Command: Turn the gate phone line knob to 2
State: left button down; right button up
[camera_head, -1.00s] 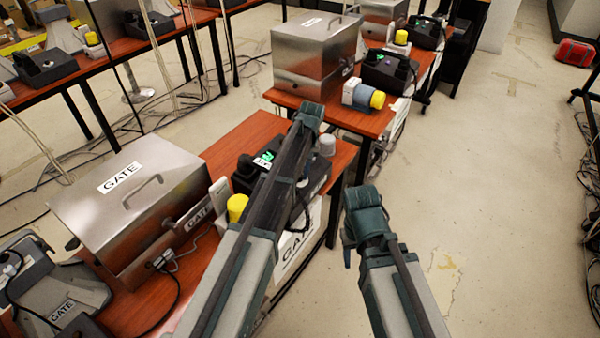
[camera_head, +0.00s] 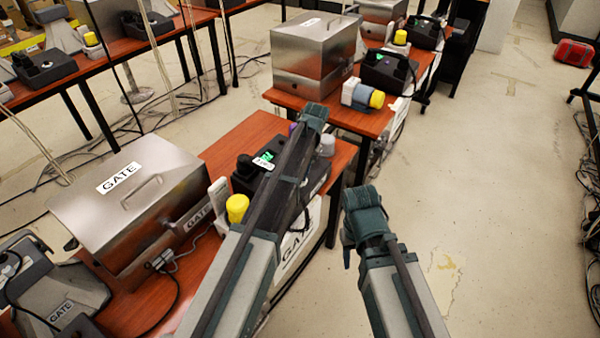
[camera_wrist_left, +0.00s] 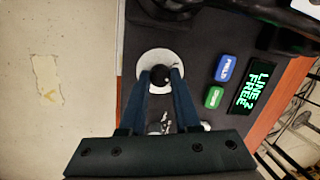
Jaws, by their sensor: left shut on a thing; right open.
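The gate phone is a black box (camera_head: 245,182) with a lit green display, on the red-brown table beside the GATE case. In the left wrist view its display (camera_wrist_left: 252,86) reads LINE 2 FREE. The line knob (camera_wrist_left: 160,75) is dark and round on a white dial (camera_wrist_left: 149,58). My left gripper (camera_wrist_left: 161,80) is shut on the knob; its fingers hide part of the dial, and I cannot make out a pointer. In the head view my left arm covers the knob area. My right gripper (camera_head: 347,257) hangs over open floor right of the table, open and away from the phone.
Blue (camera_wrist_left: 225,68) and green (camera_wrist_left: 214,97) buttons sit between the knob and display. A yellow-capped item (camera_head: 237,208) stands near the phone. The metal GATE case (camera_head: 130,195) fills the table's left part. Another table with a metal case (camera_head: 312,60) stands behind.

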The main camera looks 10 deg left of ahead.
aim_at(308, 180)
pick_arm(q)
jog(key=c, duration=0.6)
grip_release()
jog(key=shift+r, duration=0.15)
jog(key=d+r+p, duration=0.1)
jog(key=r+p, duration=0.8)
jog(key=w+d+r+p, duration=0.1)
jog(key=r+p, duration=0.3)
jog(key=shift+d+r+p, duration=0.15)
jog(key=shift+d+p, duration=0.15)
jog(key=shift+s, duration=0.2)
jog(key=s+d, duration=0.1)
jog(key=s, duration=0.8)
jog(key=s+d+m, duration=0.1)
jog(key=s+d, duration=0.1)
jog(key=s, duration=0.8)
jog(key=s+d+m, duration=0.1)
jog(key=s+d, duration=0.1)
jog(key=s, duration=0.7)
jog(key=shift+s+f+t+h, duration=0.2)
jog(key=shift+t+h, duration=0.1)
jog(key=shift+h, duration=0.1)
